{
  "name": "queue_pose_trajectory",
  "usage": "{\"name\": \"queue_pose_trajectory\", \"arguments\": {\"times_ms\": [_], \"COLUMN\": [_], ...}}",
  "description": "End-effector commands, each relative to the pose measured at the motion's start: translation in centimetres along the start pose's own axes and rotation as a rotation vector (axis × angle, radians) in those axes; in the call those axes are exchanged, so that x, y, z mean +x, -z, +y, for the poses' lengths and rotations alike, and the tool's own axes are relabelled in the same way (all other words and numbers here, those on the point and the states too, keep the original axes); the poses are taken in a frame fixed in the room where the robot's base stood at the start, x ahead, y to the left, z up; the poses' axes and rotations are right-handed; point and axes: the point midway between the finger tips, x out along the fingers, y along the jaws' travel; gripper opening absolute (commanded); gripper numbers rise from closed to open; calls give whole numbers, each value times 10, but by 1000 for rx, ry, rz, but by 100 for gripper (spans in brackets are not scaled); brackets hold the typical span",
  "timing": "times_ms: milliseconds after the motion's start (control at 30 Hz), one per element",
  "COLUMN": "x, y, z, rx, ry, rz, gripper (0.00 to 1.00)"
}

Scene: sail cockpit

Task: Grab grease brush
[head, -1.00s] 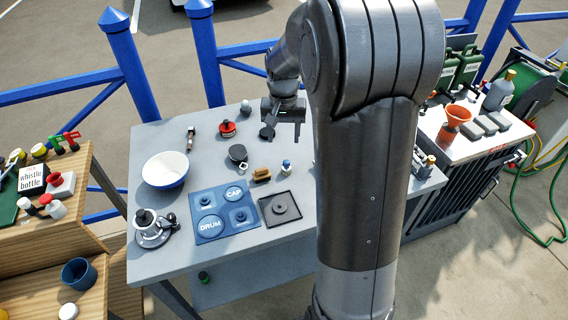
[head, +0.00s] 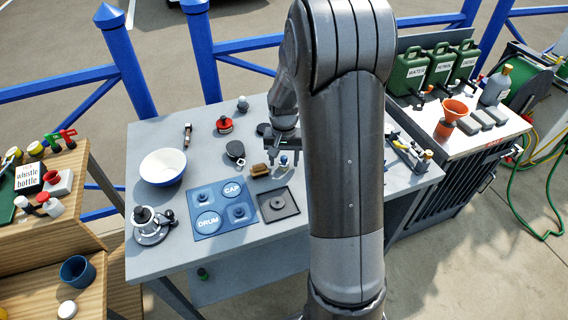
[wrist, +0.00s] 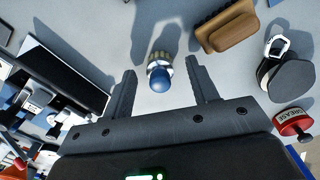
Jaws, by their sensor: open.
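A small upright brush-like piece with a round blue top and a pale, ribbed lower part (wrist: 159,80) stands on the grey bench; it looks like the grease brush. It also shows in the head view (head: 284,162), partly behind my gripper. My gripper (wrist: 160,72) is open, with one finger on each side of the blue top and a gap on both sides. In the head view my gripper (head: 285,150) hangs low over the bench.
A red grease tin (wrist: 293,122) and a dark round piece with a metal clip (wrist: 290,80) lie right in the wrist view.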

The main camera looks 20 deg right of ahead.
Motion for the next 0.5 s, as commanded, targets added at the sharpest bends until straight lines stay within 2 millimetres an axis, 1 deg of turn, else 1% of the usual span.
{"name": "queue_pose_trajectory", "arguments": {"times_ms": [200,500], "x": [1,0], "y": [0,0], "z": [0,0], "rx": [0,0], "ry": [0,0], "rz": [0,0], "gripper": [54,29]}}
